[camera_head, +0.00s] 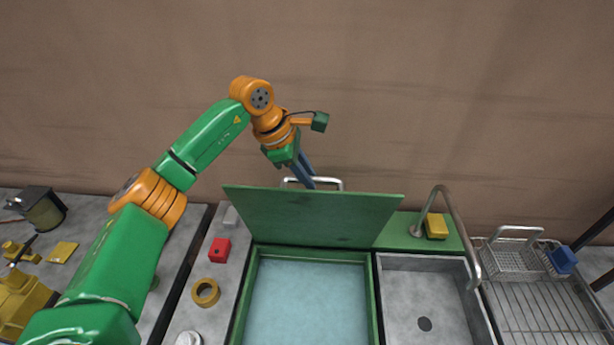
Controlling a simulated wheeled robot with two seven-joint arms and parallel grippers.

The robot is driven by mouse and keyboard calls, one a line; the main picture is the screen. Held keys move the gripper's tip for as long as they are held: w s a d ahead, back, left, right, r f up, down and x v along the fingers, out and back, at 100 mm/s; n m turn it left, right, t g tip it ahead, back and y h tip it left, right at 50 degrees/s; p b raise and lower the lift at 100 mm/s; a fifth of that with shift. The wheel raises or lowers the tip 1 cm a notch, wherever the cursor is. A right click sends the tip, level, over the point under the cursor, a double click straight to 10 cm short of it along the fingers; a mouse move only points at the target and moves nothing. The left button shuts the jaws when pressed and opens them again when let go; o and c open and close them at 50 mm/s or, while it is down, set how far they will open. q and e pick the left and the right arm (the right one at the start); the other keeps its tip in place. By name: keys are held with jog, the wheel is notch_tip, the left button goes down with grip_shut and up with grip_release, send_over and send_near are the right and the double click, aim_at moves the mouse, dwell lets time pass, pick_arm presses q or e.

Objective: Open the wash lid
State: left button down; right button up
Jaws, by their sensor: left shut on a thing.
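The green wash lid (310,217) stands tilted up at the back of the wash basin (308,297), which holds pale blue liquid. The lid's silver bar handle (330,183) shows above its top edge. My left gripper (308,181) reaches down from above to the handle, behind the lid's top edge. Its fingers are shut on the handle; the fingertips are partly hidden by the lid. My right gripper is not in view.
Right of the basin are a grey sink (425,295) with a curved tap (458,225), a yellow block (436,226) and a wire basket (514,258). A red block (219,250) and a brass ring (205,292) lie left of the basin. A brown wall (420,90) rises behind.

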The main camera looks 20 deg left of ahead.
pick_arm(q)
jog(key=shift+a+f, duration=0.1)
jog(key=shift+f, duration=0.15)
jog(key=c, duration=1.2)
grip_release()
jog(key=o, duration=0.4)
jog(key=shift+w+f, duration=0.1)
jog(key=shift+w, duration=0.1)
jog(key=shift+o, duration=0.2)
jog(key=shift+w, duration=0.25)
jog(key=shift+s+r, duration=0.1)
jog(key=shift+r, duration=0.1)
jog(key=b+v, duration=0.2)
jog(key=v, duration=0.3)
jog(key=shift+a+r, duration=0.3)
jog(key=shift+r, duration=0.05)
jog(key=shift+s+r, duration=0.25)
jog(key=shift+r, duration=0.2)
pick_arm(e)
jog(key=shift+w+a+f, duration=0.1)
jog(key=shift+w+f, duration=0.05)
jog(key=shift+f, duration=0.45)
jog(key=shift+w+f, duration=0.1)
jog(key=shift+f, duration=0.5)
